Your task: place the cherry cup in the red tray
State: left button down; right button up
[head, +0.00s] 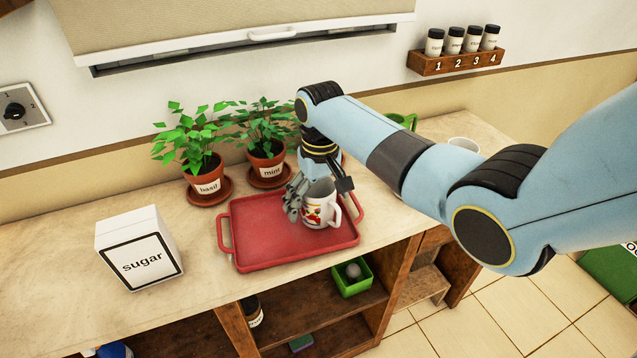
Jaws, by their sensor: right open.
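The cherry cup (318,212) is white with a red cherry picture. It stands upright on the right half of the red tray (262,246), with its handle to the right. The tray lies on the counter and has a handle at each end. My right gripper (318,196) reaches down from above at the cup, with grey fingers on its left side and a dark finger at its upper right. The gripper is open. Whether any finger touches the cup I cannot tell. My left gripper is not in view.
A white sugar box (139,248) stands left of the tray. Potted basil (207,178) and mint (267,162) stand behind it. Another white cup (464,145) is partly hidden behind my right arm. A green bin (351,279) sits on the shelf below. The tray's left half is clear.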

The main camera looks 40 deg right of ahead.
notch_tip(320, 180, up, 12)
jog(key=shift+d+f, duration=0.15)
jog(key=shift+f, duration=0.05)
jog(key=shift+s+f, duration=0.1)
dwell(0.4)
